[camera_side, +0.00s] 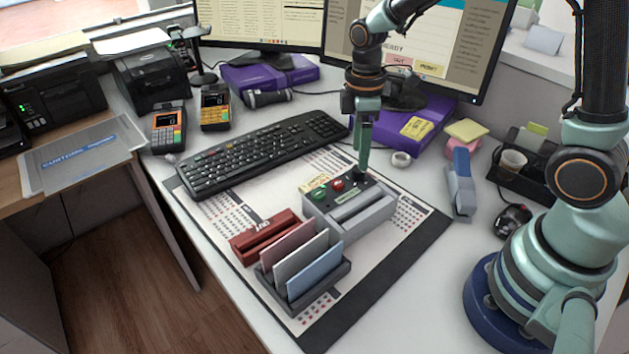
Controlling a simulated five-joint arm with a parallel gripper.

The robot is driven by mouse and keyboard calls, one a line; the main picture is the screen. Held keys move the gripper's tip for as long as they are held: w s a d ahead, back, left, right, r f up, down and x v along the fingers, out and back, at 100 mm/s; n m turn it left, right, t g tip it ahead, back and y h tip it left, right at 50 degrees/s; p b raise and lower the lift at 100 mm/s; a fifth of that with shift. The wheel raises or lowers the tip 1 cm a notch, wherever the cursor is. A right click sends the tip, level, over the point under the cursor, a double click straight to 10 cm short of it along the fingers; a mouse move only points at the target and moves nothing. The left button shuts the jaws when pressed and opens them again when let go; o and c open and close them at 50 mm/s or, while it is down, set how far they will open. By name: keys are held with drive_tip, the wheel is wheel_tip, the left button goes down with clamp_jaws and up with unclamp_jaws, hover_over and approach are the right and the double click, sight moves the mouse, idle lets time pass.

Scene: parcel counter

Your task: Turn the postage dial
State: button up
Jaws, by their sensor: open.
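The postage machine (345,215) is a grey box with a dark top panel. It stands on the desk mat near the middle of the side view. Its panel carries a yellow label, a red button (338,185) and a green button. My gripper (361,170) points straight down over the back right end of this panel. Its fingers are open, and their tips are at or just above the panel surface. The dial is not clearly visible; the fingertips cover that end of the panel. I cannot tell whether they touch it.
A red holder (264,237) and a dark rack with upright envelopes (314,272) stand close in front of the machine. A black keyboard (262,152) lies behind left. The mat's front right is clear.

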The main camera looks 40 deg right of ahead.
sight(358, 172)
drive_tip(key=shift+a+f, duration=0.1)
drive_tip(key=shift+f, duration=1.85)
clamp_jaws()
drive_tip(key=m, duration=1.2)
drive_tip(key=shift+t, duration=0.3)
drive_tip(key=shift+m, duration=0.3)
